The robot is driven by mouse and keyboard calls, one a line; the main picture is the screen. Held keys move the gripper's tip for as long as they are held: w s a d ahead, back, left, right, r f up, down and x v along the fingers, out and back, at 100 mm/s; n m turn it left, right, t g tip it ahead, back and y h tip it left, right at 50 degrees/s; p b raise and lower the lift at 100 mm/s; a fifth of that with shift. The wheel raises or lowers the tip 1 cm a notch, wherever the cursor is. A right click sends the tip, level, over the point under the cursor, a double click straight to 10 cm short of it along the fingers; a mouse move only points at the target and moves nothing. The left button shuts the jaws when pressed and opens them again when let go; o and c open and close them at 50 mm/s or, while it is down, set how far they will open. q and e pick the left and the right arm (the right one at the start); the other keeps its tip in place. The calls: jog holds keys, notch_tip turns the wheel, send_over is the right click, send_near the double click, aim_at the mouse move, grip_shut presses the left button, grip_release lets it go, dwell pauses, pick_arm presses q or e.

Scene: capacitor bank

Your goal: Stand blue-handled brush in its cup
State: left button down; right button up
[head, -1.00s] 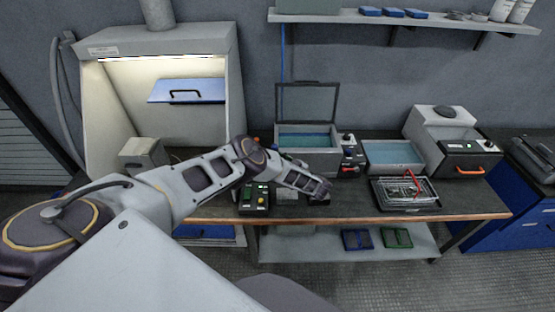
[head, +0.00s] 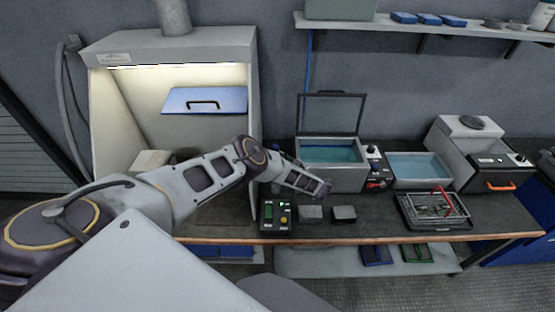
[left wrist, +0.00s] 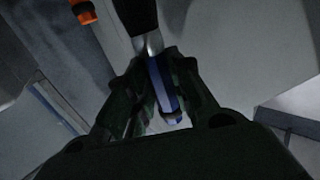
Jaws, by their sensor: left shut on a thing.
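My left gripper (left wrist: 158,72) is shut on the blue-handled brush (left wrist: 163,88) in the left wrist view. The blue handle lies between the fingers. A metal collar and a dark end of the brush reach toward the top of that view. In the head view my left arm reaches in from the left over the bench, with its far end above the bench top; the fingers and brush are not clear there. I cannot make out the brush's cup in either view. My right gripper is not in view.
The bench (head: 380,228) carries a black button box (head: 277,215), two small grey blocks, an open-lidded bath (head: 333,178), a second bath (head: 420,168) and a wire basket tray (head: 433,208). A lit hood (head: 112,125) stands left. An orange item (left wrist: 84,12) shows in the left wrist view.

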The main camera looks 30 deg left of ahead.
pick_arm(q)
jog(key=shift+f, duration=0.2)
jog(key=shift+f+b, duration=0.4)
jog(key=shift+f, duration=0.9)
notch_tip(320, 180, down, 8)
jog(key=b, duration=0.8)
jog(key=shift+f, duration=0.15)
dwell(0.4)
jog(key=c, duration=1.2)
grip_release()
jog(key=shift+r, duration=4.95)
